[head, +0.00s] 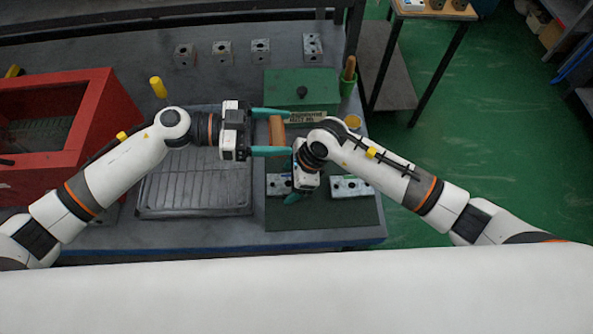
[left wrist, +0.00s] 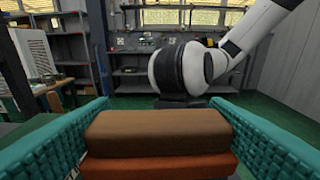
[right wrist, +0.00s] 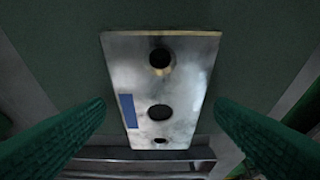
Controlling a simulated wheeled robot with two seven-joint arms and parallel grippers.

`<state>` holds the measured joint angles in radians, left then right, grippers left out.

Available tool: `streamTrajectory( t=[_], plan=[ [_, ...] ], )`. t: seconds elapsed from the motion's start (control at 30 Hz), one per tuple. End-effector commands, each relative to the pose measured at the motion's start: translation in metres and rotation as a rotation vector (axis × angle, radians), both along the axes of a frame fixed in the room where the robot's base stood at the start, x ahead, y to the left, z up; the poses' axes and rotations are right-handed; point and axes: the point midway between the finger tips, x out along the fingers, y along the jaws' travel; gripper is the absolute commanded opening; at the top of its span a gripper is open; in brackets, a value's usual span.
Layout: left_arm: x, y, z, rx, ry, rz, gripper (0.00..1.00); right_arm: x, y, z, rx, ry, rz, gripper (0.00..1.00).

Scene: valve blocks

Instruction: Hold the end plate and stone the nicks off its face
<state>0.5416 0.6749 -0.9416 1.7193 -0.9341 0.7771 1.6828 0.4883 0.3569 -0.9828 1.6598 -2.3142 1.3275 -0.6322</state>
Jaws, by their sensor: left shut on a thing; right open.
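My left gripper (head: 277,131) is shut on a two-layer sharpening stone (head: 277,128), held above the bench. In the left wrist view the stone (left wrist: 160,135) is brown above and orange-red below, between teal fingers. My right gripper (head: 293,190) is open and low over the dark mat. In the right wrist view a grey metal plate (right wrist: 158,85) with holes and a blue patch lies between and beyond the open fingers, apart from them. It seems to be the plate (head: 278,184) partly hidden by the right gripper in the head view. Nicks are too small to make out.
Another holed block (head: 351,187) lies on the mat (head: 320,217) to the right. A ribbed tray (head: 195,190) and red bin (head: 95,85) are at left. A green box (head: 290,84), a green cup (head: 348,85) and several metal blocks (head: 222,50) stand behind.

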Motion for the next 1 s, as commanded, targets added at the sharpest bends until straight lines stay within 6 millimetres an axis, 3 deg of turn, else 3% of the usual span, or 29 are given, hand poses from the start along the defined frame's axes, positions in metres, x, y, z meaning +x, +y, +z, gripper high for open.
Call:
streamTrajectory(
  t=[0.33,0.67,1.0],
  plan=[
    [0.0001,-0.0001,0.0004,-0.001,0.000,0.000,0.45,0.0002,0.0013,-0.0030,0.000,-0.001,0.000,0.77],
    [0.0001,-0.0001,0.0004,-0.001,0.000,0.000,0.45,0.0003,0.0011,-0.0028,0.000,-0.001,0.000,0.23],
    [-0.0008,0.0010,-0.0056,0.000,0.004,0.001,0.45,0.0005,0.0010,-0.0026,0.000,-0.001,0.000,0.21]
  ],
)
